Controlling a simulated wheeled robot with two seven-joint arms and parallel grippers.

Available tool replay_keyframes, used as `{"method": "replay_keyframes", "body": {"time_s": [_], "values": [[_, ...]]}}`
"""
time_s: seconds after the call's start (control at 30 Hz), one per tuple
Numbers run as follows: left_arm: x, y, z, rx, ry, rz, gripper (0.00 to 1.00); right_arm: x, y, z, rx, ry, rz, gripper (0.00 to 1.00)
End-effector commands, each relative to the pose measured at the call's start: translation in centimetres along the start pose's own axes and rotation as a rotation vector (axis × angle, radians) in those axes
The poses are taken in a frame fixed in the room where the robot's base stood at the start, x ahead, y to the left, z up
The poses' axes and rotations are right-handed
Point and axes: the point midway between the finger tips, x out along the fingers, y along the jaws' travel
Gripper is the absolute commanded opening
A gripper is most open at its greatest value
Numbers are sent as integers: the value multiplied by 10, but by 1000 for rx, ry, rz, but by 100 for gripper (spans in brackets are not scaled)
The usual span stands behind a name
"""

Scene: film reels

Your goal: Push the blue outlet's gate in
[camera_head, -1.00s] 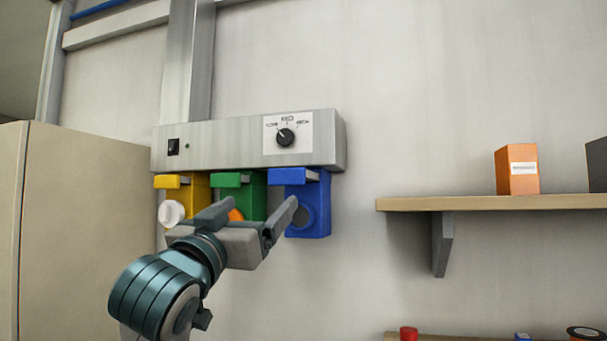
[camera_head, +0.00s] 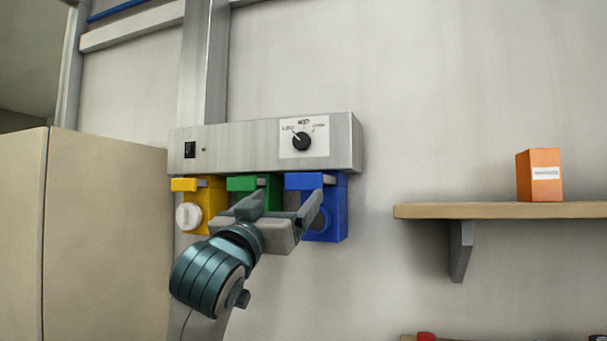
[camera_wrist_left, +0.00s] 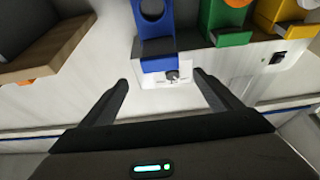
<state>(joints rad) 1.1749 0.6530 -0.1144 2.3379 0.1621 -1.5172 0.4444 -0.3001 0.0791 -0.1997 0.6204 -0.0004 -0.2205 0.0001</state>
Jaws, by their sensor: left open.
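The blue outlet (camera_head: 335,224) is the right one of three under the grey wall box, with a dark round opening in its front. Its blue gate (camera_head: 303,181) juts forward at the top. In the left wrist view, which looks upside down, the outlet (camera_wrist_left: 154,28) and its gate (camera_wrist_left: 158,64) lie ahead, between the lines of my fingers. My left gripper (camera_head: 282,204) is open and empty in front of the green and blue outlets. One finger overlaps the blue outlet in the head view; I cannot tell contact. My right gripper is not in view.
The grey box (camera_head: 240,146) carries a dial (camera_head: 301,141) and a black switch (camera_head: 190,149). Yellow (camera_head: 211,196) and green (camera_head: 269,187) outlets hang left of the blue one. A beige cabinet (camera_head: 105,230) stands left. A shelf (camera_head: 490,211) with an orange box (camera_head: 539,175) is at right.

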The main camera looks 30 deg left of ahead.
Motion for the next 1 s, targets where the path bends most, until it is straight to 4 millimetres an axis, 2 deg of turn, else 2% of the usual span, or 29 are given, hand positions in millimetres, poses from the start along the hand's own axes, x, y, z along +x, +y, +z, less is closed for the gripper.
{"method": "replay_keyframes", "body": {"time_s": [0.03, 0.3, 0.53, 0.73, 1.0], "values": [[12, 0, -3, -1, -4, -1, 84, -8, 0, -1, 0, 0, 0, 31], [61, 0, -3, 0, -4, -1, 84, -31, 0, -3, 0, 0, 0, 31], [96, 0, -3, 0, -3, -1, 84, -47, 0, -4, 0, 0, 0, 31], [111, 0, -1, 0, -1, 0, 84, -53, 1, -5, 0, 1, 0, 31], [114, 0, 0, -1, 0, 0, 84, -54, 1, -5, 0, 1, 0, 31]]}}
